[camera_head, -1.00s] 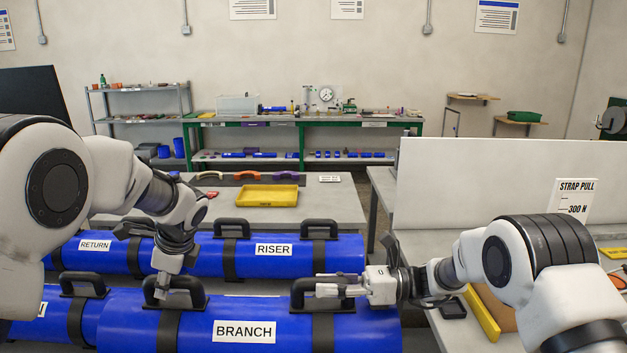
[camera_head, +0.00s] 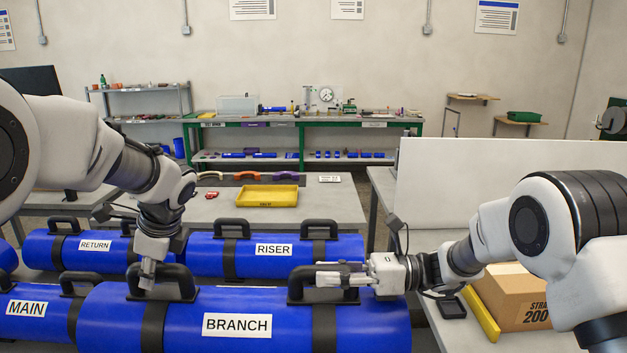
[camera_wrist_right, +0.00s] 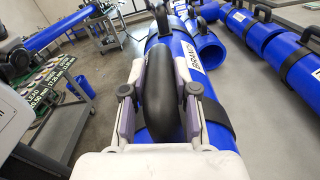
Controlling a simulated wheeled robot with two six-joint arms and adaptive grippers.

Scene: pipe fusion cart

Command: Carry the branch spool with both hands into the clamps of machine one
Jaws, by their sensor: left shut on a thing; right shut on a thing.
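The branch spool (camera_head: 270,310) is a thick blue pipe with black straps, two black handles and a white BRANCH label. It lies across the bottom of the head view, in front of the other spools. My left gripper (camera_head: 147,280) is shut on its left handle. My right gripper (camera_head: 330,277) is shut on its right handle. In the right wrist view, the fingers (camera_wrist_right: 155,105) close on both sides of the black handle, with the blue spool below. The clamps of machine one cannot be made out in these frames.
Blue spools labelled MAIN (camera_head: 27,309), RETURN (camera_head: 95,245) and RISER (camera_head: 300,262) lie beside and behind the branch spool. A yellow tray (camera_head: 267,196) sits on the grey table behind. A cardboard box (camera_head: 512,290) and white panel (camera_head: 490,190) stand at right.

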